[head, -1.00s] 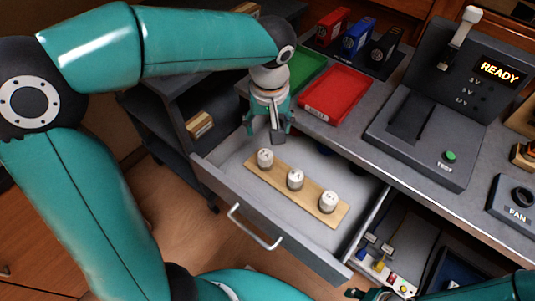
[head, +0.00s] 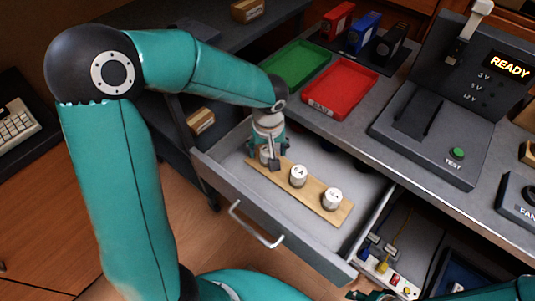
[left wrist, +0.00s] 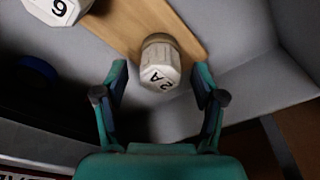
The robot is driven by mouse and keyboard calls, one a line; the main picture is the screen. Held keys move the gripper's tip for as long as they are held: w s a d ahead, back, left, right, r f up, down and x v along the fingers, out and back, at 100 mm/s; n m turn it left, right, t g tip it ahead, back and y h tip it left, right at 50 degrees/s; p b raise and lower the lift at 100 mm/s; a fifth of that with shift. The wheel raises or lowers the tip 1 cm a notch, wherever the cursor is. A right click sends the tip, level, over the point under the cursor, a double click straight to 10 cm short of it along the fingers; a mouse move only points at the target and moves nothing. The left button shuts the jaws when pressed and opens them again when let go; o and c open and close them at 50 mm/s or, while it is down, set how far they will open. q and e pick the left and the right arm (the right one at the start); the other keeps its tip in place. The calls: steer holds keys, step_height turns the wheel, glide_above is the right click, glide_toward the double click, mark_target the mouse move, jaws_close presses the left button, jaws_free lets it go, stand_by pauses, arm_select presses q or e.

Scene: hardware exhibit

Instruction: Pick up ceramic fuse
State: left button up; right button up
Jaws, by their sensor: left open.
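Three white ceramic fuses stand in a row on a wooden strip (head: 315,191) in the open drawer. The middle fuse (head: 299,176) and the right fuse (head: 332,199) show clearly in the head view. The left one (head: 264,154) is partly hidden by my left gripper (head: 269,160). In the left wrist view this fuse (left wrist: 160,62), marked 2A, stands between the tips of my left gripper (left wrist: 160,82), which is open with a gap on both sides. Another fuse (left wrist: 57,9), marked 6, is cut by the top edge. Part of my right gripper (head: 368,295) shows at the bottom edge; its opening is unclear.
The grey drawer (head: 210,166) has a front handle (head: 255,224). A red tray (head: 340,90) and a green tray (head: 296,63) lie on the counter behind it. A test unit (head: 425,125) reading READY stands right. An open compartment with a power strip (head: 395,280) is beside the drawer.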

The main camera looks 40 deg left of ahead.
mark_target(268, 150)
arm_select(q)
steer(key=shift+f, duration=0.35)
steer(key=c, duration=1.2)
steer(key=shift+r, duration=0.15)
step_height(268, 150, up, 20)
steer(key=p, duration=0.3)
steer(key=shift+p, duration=0.35)
